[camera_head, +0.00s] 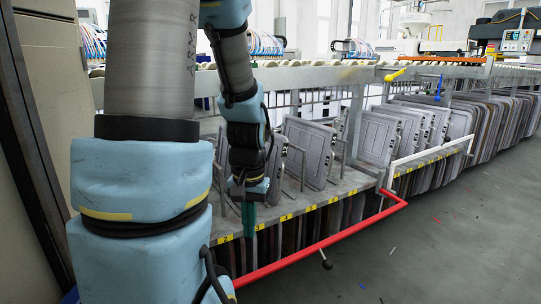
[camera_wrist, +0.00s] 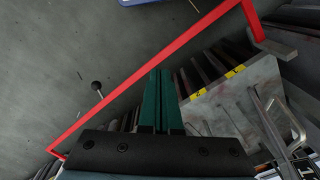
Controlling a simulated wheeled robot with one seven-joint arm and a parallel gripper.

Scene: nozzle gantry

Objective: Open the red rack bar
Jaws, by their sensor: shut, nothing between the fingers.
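The red rack bar (camera_head: 320,246) runs along the front of the near rack, from the lower left to a corner at the right. There a short arm bends back to the rack's metal post. In the wrist view the red bar (camera_wrist: 150,75) crosses diagonally above my fingers. My gripper (camera_head: 248,228) hangs pointing down over the rack's numbered front ledge, on the rack side of the bar. Its green fingers (camera_wrist: 160,73) are shut with nothing between them and appear apart from the bar. The bar's left end is hidden behind my arm in the head view.
A black-knobbed lever (camera_head: 326,262) sticks out below the bar. Grey panels (camera_head: 307,150) stand upright on the rack behind my gripper, among metal dividers. A white bar (camera_head: 432,156) fronts the neighbouring rack at right. The grey floor (camera_head: 440,250) in front is mostly clear.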

